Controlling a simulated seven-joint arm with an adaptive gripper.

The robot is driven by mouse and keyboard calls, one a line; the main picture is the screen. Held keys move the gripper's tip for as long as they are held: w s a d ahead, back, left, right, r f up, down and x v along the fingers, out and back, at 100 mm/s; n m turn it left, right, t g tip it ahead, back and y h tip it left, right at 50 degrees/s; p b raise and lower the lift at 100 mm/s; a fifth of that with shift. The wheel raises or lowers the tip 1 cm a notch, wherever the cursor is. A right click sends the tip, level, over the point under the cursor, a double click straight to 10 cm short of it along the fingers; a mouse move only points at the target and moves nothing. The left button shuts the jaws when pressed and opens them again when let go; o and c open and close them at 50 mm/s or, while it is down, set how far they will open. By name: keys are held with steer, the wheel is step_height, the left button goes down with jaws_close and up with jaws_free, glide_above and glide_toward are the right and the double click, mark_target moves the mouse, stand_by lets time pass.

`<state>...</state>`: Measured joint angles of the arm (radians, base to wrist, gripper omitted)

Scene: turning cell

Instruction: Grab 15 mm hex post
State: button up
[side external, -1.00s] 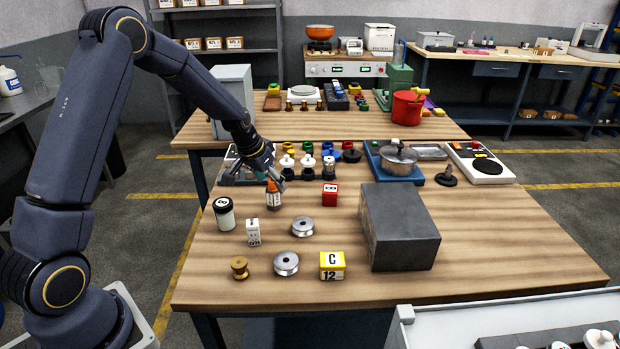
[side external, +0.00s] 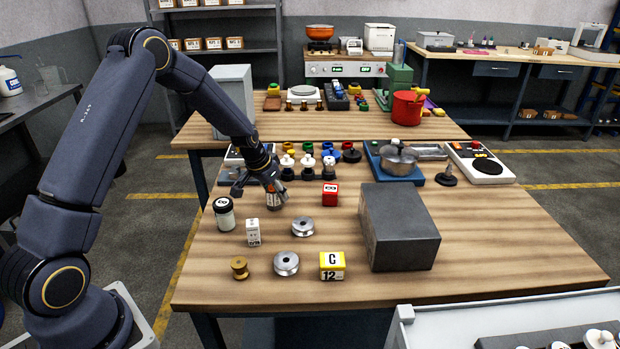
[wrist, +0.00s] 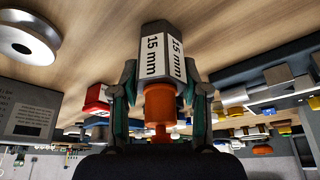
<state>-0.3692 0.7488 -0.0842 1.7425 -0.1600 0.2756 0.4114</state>
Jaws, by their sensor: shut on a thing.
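The 15 mm hex post (wrist: 164,58) is a dark six-sided post with white "15 mm" labels and an orange knob end. In the wrist view it stands between the two fingers of my gripper (wrist: 160,100), which are shut on it around the orange end. In the side view the post (side external: 274,200) shows at the left of the front table, partly covered by my gripper (side external: 262,188). Whether its base touches the table is hard to tell.
A large grey block (side external: 398,228) is to the right.

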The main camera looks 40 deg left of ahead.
jaws_close()
steer(key=shift+w+r, duration=0.1)
steer(key=shift+r, duration=0.1)
